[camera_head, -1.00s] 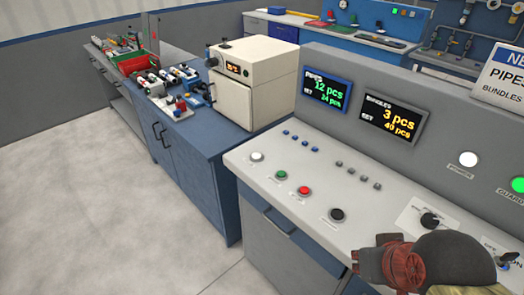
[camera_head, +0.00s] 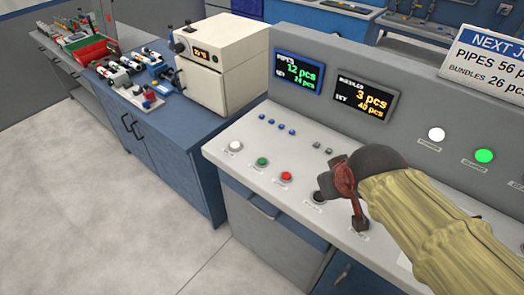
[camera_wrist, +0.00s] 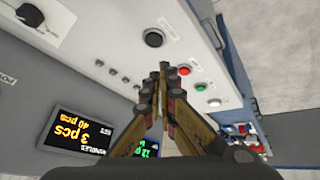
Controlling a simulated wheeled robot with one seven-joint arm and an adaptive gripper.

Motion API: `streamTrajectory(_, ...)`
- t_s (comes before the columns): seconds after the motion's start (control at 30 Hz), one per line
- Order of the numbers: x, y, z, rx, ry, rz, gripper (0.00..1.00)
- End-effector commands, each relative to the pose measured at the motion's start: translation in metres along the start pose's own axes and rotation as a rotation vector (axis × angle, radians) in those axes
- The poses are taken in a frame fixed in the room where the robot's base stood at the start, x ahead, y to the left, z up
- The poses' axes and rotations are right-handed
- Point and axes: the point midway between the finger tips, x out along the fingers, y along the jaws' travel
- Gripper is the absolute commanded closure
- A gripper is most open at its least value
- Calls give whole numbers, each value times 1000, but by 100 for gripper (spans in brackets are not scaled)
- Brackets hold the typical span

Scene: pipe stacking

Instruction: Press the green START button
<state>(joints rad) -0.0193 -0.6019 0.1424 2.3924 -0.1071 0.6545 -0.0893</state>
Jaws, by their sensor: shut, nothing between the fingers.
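The green button (camera_head: 262,161) is on the sloped front of the grey control panel (camera_head: 226,163), between a white button (camera_head: 235,146) and a red button (camera_head: 286,175). My gripper (camera_head: 360,223) is shut and empty, over the panel to the right of the green button, near the black button (camera_head: 320,196). In the wrist view, the green button (camera_wrist: 200,87) lies right of the closed fingertips (camera_wrist: 163,68), apart from them. The red button (camera_wrist: 184,69) is closer to the tips. The lettering by the buttons is too small to read.
Two displays (camera_head: 298,71) (camera_head: 365,99) stand on the panel's upright back, with small blue buttons (camera_head: 277,125) below. A lit green lamp (camera_head: 484,156) is at the right. A blue bench (camera_head: 170,150) with a white oven (camera_head: 222,70) stands left.

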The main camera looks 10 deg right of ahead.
Motion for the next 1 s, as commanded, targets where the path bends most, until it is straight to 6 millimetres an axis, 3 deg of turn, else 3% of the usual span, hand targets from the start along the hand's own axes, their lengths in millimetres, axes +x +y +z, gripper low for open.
streamTrajectory(0.03, -5, 6, -28, -50, 4, 7, 100)
streamTrajectory(0.2, 16, 11, -95, -230, 58, 24, 100)
streamTrajectory(0.37, 40, 3, -146, -404, 115, 15, 100)
streamTrajectory(0.5, 63, -15, -179, -556, 170, -14, 100)
streamTrajectory(0.7, 92, -53, -205, -755, 262, -86, 100)
streamTrajectory(1.0, 115, -103, -205, -923, 375, -183, 100)
